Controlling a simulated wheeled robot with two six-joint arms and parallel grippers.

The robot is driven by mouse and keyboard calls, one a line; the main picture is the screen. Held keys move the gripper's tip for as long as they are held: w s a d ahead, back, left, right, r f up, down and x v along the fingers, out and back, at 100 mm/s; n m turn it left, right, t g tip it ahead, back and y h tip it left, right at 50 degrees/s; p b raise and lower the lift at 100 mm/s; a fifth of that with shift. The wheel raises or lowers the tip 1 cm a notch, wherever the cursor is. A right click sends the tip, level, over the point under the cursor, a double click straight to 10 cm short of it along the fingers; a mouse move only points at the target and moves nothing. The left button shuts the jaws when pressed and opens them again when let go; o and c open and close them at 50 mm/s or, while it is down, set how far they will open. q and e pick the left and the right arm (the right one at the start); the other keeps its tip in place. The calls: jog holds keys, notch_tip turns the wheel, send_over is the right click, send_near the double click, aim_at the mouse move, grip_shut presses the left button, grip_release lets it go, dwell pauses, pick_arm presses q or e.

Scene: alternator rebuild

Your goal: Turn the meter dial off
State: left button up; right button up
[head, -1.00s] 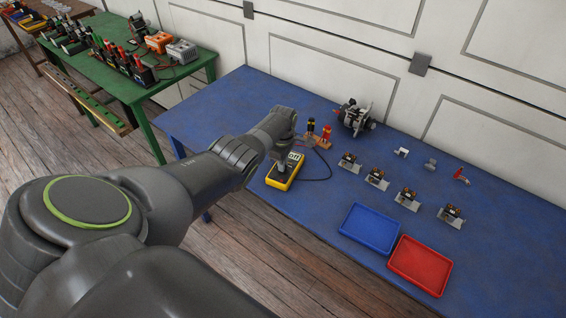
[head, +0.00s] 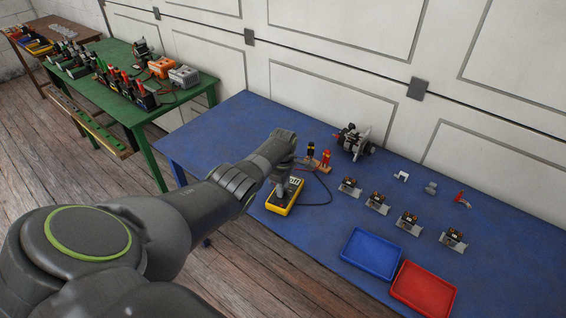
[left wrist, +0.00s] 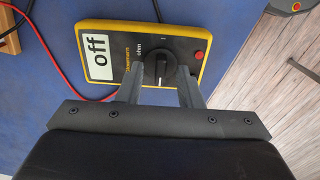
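The yellow and black meter (head: 284,197) sits on the blue table. In the left wrist view the meter (left wrist: 113,72) has a white display (left wrist: 97,59) reading "off". Its round black dial (left wrist: 159,69) has "ohm" printed near it. My left gripper (left wrist: 172,77) is over the meter with its two fingers apart, their tips close to the dial's near side. I cannot tell if they touch it. In the head view my left gripper (head: 281,178) partly hides the meter's top. My right gripper is not in view.
Red and black plugs on a wooden block (head: 318,162) stand behind the meter, with leads running nearby. A blue tray (head: 371,254), a red tray (head: 424,290) and several small parts lie to the right. An alternator part (head: 354,141) stands at the back. The table's left end is clear.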

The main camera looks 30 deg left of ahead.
pick_arm(q)
notch_tip(320, 180, up, 2)
jog(key=shift+b, duration=0.35)
notch_tip(320, 180, up, 15)
jog(key=b, duration=0.2)
jog(key=shift+f, duration=0.1)
